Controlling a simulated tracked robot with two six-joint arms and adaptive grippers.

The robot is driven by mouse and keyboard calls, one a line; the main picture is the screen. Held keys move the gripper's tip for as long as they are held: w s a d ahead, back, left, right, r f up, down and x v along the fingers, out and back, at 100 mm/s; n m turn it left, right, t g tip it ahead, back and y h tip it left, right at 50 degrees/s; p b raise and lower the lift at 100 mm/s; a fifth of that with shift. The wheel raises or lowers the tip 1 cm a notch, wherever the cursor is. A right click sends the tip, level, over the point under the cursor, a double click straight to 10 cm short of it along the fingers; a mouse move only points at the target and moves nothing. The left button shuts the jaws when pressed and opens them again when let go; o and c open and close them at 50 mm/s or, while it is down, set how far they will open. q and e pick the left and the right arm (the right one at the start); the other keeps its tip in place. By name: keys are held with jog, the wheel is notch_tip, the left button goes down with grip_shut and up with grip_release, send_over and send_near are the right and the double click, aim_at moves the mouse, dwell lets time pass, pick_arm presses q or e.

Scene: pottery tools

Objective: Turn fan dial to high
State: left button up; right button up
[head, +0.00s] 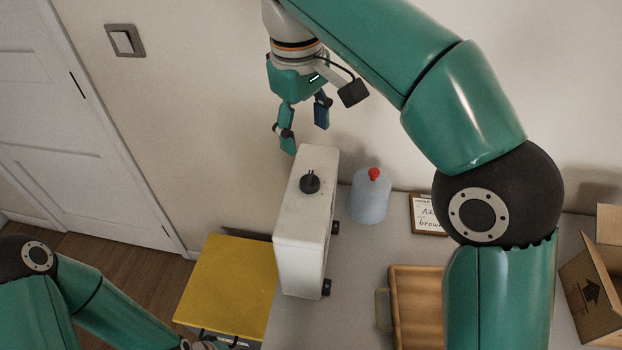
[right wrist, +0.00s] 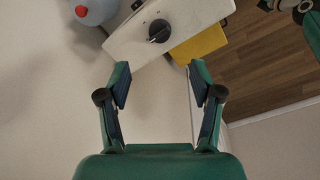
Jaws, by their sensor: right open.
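A tall white box-shaped unit (head: 300,245), which I take as the fan, stands at the left end of the grey table. A round black dial (head: 310,183) with a raised grip sits on its top face. The dial also shows in the right wrist view (right wrist: 159,32), with small marks around it. My right gripper (head: 305,128) is open and empty, above and behind the unit near the wall. In the right wrist view the dial lies ahead of the open fingertips (right wrist: 159,71), apart from them. My left arm is at the lower left; its gripper is not clearly visible.
A blue-grey jug with a red cap (head: 370,197) stands right of the unit. A yellow surface (head: 228,285) lies left of it. A small framed sign (head: 426,214), a wooden tray (head: 407,285) and a cardboard box (head: 592,295) are farther right. The wall is close behind.

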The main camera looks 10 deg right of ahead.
aim_at(311, 178)
jog(key=f, duration=0.4)
jog(key=f+b, duration=0.1)
jog(key=f, duration=0.3)
jog(key=d+f+b, duration=0.1)
jog(key=f, duration=0.3)
jog(key=shift+w, duration=0.3)
jog(key=c, duration=1)
jog(key=shift+d, duration=0.2)
jog(key=shift+c, duration=0.7)
jog(key=shift+s+a, duration=0.1)
jog(key=shift+a, duration=0.05)
